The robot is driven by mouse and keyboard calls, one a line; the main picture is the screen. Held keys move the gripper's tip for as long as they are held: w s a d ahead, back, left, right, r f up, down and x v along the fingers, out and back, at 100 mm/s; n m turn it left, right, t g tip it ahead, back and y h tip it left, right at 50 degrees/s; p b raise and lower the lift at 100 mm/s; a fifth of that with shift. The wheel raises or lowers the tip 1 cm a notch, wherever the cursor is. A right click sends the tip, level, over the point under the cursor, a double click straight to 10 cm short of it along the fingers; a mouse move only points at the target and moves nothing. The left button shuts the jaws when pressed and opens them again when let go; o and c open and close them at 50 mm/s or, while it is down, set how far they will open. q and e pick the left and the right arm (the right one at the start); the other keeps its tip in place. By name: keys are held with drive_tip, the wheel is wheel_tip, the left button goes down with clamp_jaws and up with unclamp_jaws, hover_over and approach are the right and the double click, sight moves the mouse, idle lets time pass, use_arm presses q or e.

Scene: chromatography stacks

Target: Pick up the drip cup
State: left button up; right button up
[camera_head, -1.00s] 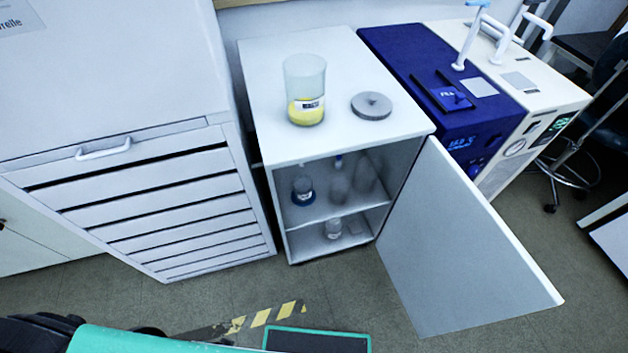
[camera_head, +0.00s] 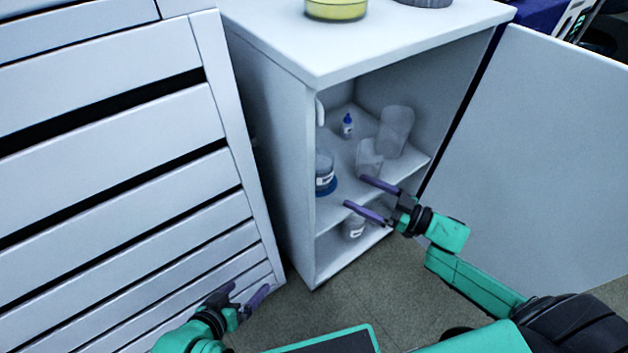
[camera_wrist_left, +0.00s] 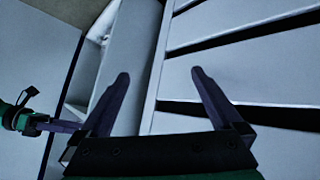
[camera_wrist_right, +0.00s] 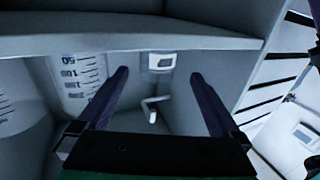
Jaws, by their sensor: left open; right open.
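Which vessel is the drip cup I cannot tell for certain; a small clear cup (camera_head: 368,158) stands on the cabinet's upper shelf, in front of a taller clear beaker (camera_head: 397,130). My right gripper (camera_head: 356,191) is open and empty at the shelf's front, just below and in front of the small cup in the head view. In the right wrist view a clear graduated vessel (camera_wrist_right: 80,82) is left of the open fingers. My left gripper (camera_head: 249,288) is open and empty, low by the drawer unit.
The upper shelf also holds a blue-based bottle (camera_head: 325,174) and a small blue-capped bottle (camera_head: 347,126). A jar (camera_head: 353,227) stands on the lower level. The cabinet door (camera_head: 540,150) is open to the right. The drawer unit (camera_head: 110,150) is close on the left.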

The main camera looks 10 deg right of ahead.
sight(331, 177)
drive_tip(key=b+x, duration=0.1)
drive_tip(key=x, duration=0.5)
drive_tip(key=shift+w+f+b, duration=0.15)
drive_tip(key=shift+b, duration=0.25)
drive_tip(key=b+x, duration=0.2)
drive_tip(key=x, duration=0.3)
drive_tip(key=shift+d, duration=0.1)
use_arm(q)
drive_tip(key=d+f+n+t+h, duration=0.1)
drive_tip(key=d+f+t, duration=0.2)
drive_tip(key=shift+d+f+h, duration=0.25)
drive_tip(key=shift+f+h, duration=0.05)
drive_tip(key=shift+h, duration=0.1)
use_arm(e)
drive_tip(key=c, duration=1.4)
use_arm(q)
drive_tip(key=shift+r, duration=0.15)
use_arm(e)
drive_tip(key=shift+r, duration=0.3)
